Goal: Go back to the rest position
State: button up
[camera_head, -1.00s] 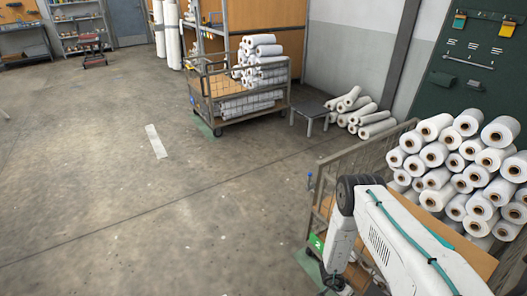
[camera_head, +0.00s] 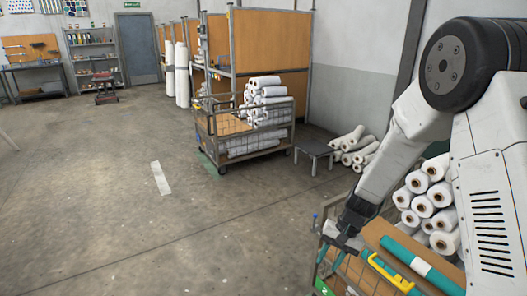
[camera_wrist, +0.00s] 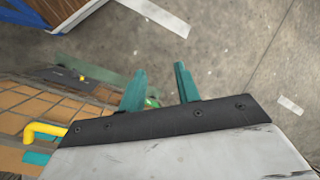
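My gripper (camera_head: 331,256) hangs at the lower right in the head view, over the left end of the near cart (camera_head: 350,272). My white arm reaches down to it from the right. In the wrist view my gripper (camera_wrist: 160,72) shows two teal fingers standing apart, with nothing between them. Below the fingers lie grey floor and part of the cart. A yellow handle-like piece (camera_head: 390,275) and a teal bar with a white patch (camera_head: 415,262) are on the cart's right side; the yellow piece also shows in the wrist view (camera_wrist: 45,131).
White rolls (camera_head: 425,205) are stacked on the near cart, partly hidden by my arm. A mesh cart with rolls (camera_head: 245,130) stands farther back beside a small dark table (camera_head: 314,149). Loose rolls (camera_head: 354,147) lie by the wall.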

jog(key=s+d+r+n+t+h, duration=0.1)
jog(key=s+d+r+n+h, duration=0.1)
jog(key=s+r, duration=1.2)
jog(key=s+d+r+n+t+h, duration=0.1)
jog(key=s+d+r, duration=0.4)
jog(key=s+r, duration=0.9)
jog(key=shift+d+r+n+t+h, duration=0.2)
jog(key=shift+r+n+t+h, duration=0.2)
jog(key=shift+r+t+h, duration=0.35)
jog(key=shift+r, duration=0.1)
